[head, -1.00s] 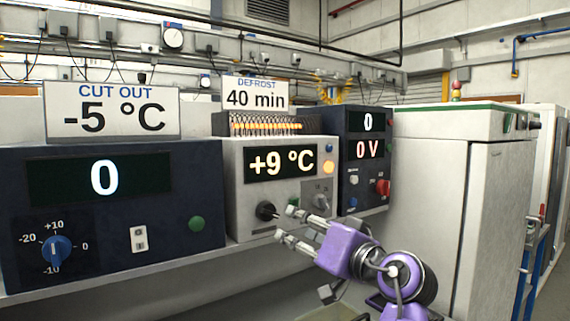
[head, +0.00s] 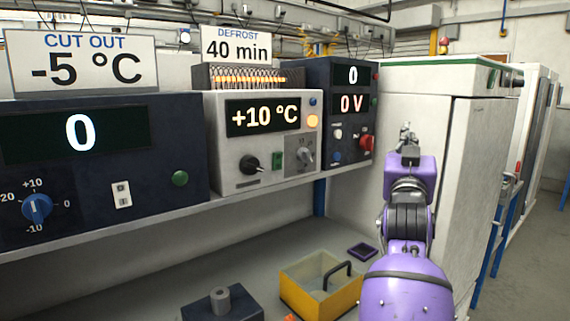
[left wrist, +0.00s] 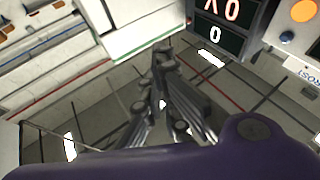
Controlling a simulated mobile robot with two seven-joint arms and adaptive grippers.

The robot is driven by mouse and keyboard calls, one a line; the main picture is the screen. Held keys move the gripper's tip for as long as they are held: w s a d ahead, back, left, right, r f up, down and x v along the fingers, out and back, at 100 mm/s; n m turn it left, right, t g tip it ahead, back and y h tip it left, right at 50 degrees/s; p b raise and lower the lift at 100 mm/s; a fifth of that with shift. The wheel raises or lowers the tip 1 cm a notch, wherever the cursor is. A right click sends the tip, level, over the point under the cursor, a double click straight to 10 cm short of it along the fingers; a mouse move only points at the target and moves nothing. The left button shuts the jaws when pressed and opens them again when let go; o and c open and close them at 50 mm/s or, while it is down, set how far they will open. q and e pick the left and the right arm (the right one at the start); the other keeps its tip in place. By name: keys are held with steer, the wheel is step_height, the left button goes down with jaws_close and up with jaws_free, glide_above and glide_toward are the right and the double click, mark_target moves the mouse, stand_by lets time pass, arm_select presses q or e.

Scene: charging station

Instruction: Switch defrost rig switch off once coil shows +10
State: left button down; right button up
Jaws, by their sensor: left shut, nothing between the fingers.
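The defrost rig (head: 222,179) is a white box with a lit display (head: 263,116) reading +10 °C. Its front has a black knob (head: 249,164), a small green switch (head: 277,160) and a grey rotary switch (head: 304,155). Its orange lamp (head: 312,121) glows; a blue lamp (head: 312,101) sits above it. My left gripper (head: 406,132) is shut and empty, to the right of the rig and apart from it, before the white cabinet. Its closed fingers (left wrist: 163,52) show in the left wrist view, with the orange lamp (left wrist: 304,10) at the upper right. My right gripper is not in view.
A dark unit (head: 349,85) showing 0 and 0 V stands right of the rig; a larger dark panel (head: 145,180) showing 0 stands left. A white cabinet (head: 470,160) is behind my gripper. Below the shelf are a yellow bin (head: 292,299) and a dark block (head: 240,305).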

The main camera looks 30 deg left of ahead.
arm_select(q)
steer(key=s+a+r+n+y, duration=0.55)
steer(key=n+y, duration=0.55)
steer(key=n, duration=0.5)
steer(key=s+a+f+n+g+y, duration=0.3)
steer(key=s+a+f+n+g, duration=0.1)
steer(key=a+f+n+g, duration=0.7)
step_height(320, 180, down, 4)
steer(key=n+g, duration=0.2)
steer(key=g, duration=0.2)
steer(key=shift+y, duration=0.4)
steer(key=shift+s, duration=0.1)
steer(key=p, duration=0.2)
glide_toward(278, 159)
steer(key=x, duration=0.5)
steer(key=shift+a+r, duration=0.15)
steer(key=shift+a, duration=0.1)
steer(key=shift+w+a, duration=0.3)
steer(key=shift+a, duration=0.3)
